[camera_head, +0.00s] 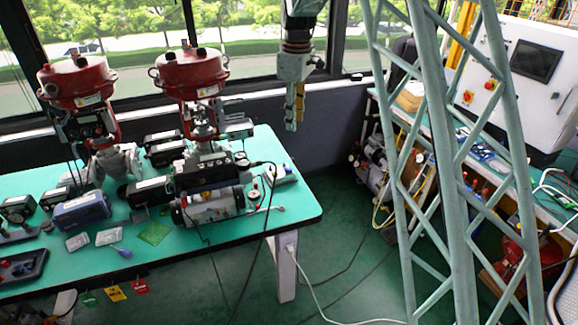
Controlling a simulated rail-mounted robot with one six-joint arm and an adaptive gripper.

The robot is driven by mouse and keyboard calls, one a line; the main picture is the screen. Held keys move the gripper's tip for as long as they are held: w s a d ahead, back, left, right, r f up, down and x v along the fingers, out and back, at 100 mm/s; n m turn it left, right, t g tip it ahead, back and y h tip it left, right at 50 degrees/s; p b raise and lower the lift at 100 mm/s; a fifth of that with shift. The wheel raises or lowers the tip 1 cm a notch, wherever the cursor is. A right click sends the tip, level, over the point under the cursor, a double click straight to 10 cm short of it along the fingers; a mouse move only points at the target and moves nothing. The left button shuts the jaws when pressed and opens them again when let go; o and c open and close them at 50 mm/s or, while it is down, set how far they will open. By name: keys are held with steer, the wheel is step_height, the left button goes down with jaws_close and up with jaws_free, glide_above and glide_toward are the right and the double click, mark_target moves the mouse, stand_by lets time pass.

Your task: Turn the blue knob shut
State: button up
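My gripper (294,121) hangs pointing down from the upper middle of the view, in the air behind and right of the green-topped table (296,205). It is seen nearly side-on, so I cannot tell how far its fingers are apart; nothing shows in it. I cannot make out a clear blue knob. A small blue-violet piece (123,252) lies near the table's front edge, but it is too small to tell what it is. A silver and black valve positioner assembly (208,205) stands on the table's right part, well left of and below my gripper.
Two red-topped valve actuators (190,72) (78,80) stand tall on the table. A blue box (81,212) and small cards lie at the left. Cables hang over the front edge. A second bench with a white control cabinet (520,85) is at the right. Open floor lies between.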

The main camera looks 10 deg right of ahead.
mark_target(289, 168)
steer(key=w+f+n, duration=0.1)
steer(key=w+f, duration=0.3)
steer(key=f, duration=0.3)
steer(key=w+f+n+p, duration=0.1)
steer(key=w+f, duration=0.4)
steer(key=f, duration=0.2)
steer(key=shift+w+n+g+p, duration=0.3)
steer(key=shift+n+g, duration=0.1)
steer(key=shift+f, duration=0.2)
steer(key=shift+f+b, duration=0.6)
steer(key=shift+f, duration=6.15)
steer(key=shift+c, duration=0.6)
steer(key=c, duration=0.7)
